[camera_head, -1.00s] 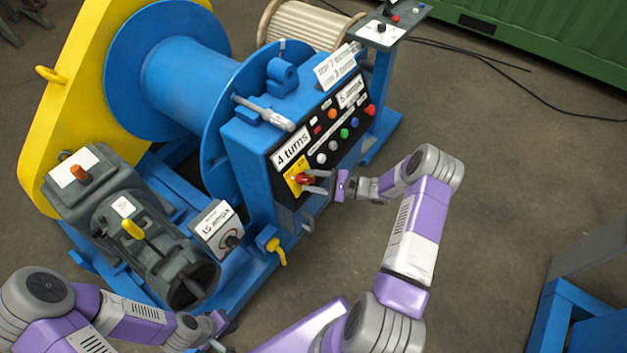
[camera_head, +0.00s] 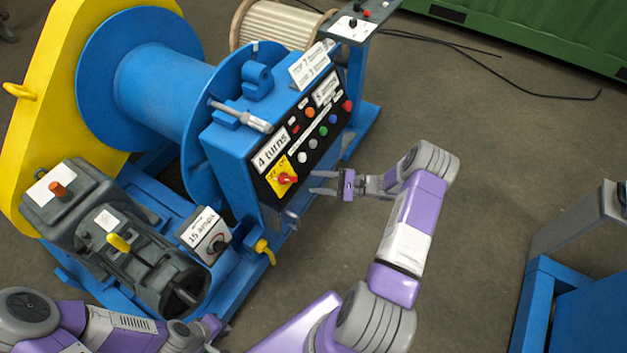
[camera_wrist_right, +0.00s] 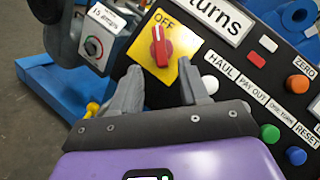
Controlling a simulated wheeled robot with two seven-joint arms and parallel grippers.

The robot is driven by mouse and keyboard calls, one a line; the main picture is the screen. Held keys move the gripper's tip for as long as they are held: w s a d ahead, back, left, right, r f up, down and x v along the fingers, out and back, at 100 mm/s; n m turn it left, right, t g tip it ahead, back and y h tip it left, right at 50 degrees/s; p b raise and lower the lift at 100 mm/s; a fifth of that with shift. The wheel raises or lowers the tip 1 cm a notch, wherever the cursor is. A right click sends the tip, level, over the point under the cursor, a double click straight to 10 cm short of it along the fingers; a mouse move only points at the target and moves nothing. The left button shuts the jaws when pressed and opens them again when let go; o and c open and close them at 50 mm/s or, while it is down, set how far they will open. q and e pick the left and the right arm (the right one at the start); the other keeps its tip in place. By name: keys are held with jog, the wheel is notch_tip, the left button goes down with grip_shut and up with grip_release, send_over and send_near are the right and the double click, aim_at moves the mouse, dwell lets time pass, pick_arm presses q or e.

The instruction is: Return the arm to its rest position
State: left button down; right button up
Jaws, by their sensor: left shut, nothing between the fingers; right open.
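My right gripper (camera_head: 322,183) is open and empty, a little in front of the control panel (camera_head: 318,143) of the blue winch. Its open fingers (camera_wrist_right: 158,92) also show in the right wrist view. A red rotary switch (camera_head: 287,179) on a yellow plate sits apart from the fingertips. In the right wrist view the red switch (camera_wrist_right: 161,47) stands near upright, beside the OFF mark. My left gripper (camera_head: 213,340) is low at the left, near the picture's bottom edge, with its fingers small and partly cut off.
The blue winch drum (camera_head: 165,75), yellow chain guard (camera_head: 50,120) and grey motor (camera_head: 130,235) fill the left. A box labelled 15 amps (camera_head: 205,236) and a yellow valve (camera_head: 264,250) stand low in front. A blue stand (camera_head: 545,300) is at right. The floor between is clear.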

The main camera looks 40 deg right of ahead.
dwell(0.4)
jog(key=s+a+f+n+g+h+p, duration=0.15)
jog(key=s+a+f+g, duration=0.3)
jog(key=a, duration=0.45)
jog(key=s+a+f+n+g, duration=0.3)
jog(key=a+g, duration=0.3)
jog(key=a, duration=0.2)
jog(key=s+a+n+g+h+p, duration=0.1)
jog(key=s+a+n+h+p, duration=0.1)
jog(key=s+a+n+h, duration=0.5)
jog(key=s+a+n, duration=0.2)
jog(key=n, duration=0.2)
jog(key=shift+s+a+f, duration=0.2)
jog(key=shift+a+f, duration=0.2)
jog(key=shift+h, duration=0.25)
